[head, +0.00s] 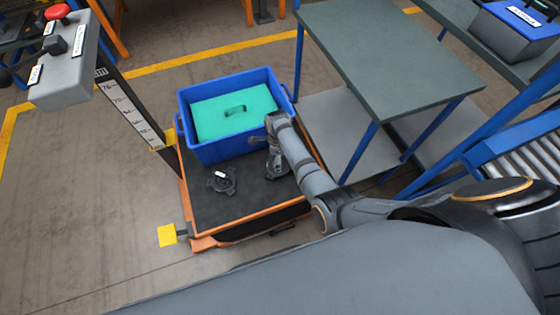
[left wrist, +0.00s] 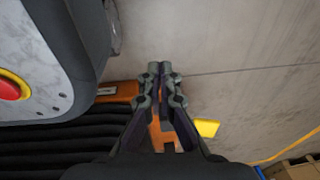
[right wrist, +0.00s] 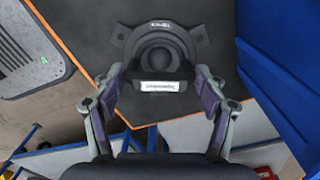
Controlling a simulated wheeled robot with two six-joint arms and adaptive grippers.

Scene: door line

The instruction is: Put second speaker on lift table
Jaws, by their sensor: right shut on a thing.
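The lift table (head: 215,214) has a black top with an orange rim. One black speaker (head: 222,180) lies on it in front of the blue crate, with a small white label. A second black speaker (right wrist: 157,50) is between the fingers of my right gripper (right wrist: 157,88), which is shut on it. In the head view my right gripper (head: 277,168) is over the right part of the table top, right beside the crate. I cannot tell whether the held speaker touches the top. My left gripper (left wrist: 161,72) is shut and empty, above the floor and an orange edge.
The blue crate (head: 198,148) with a teal foam insert fills the back of the lift table. A grey-green workbench (head: 390,55) stands to the right. The control post (head: 68,75) with a red button rises at left.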

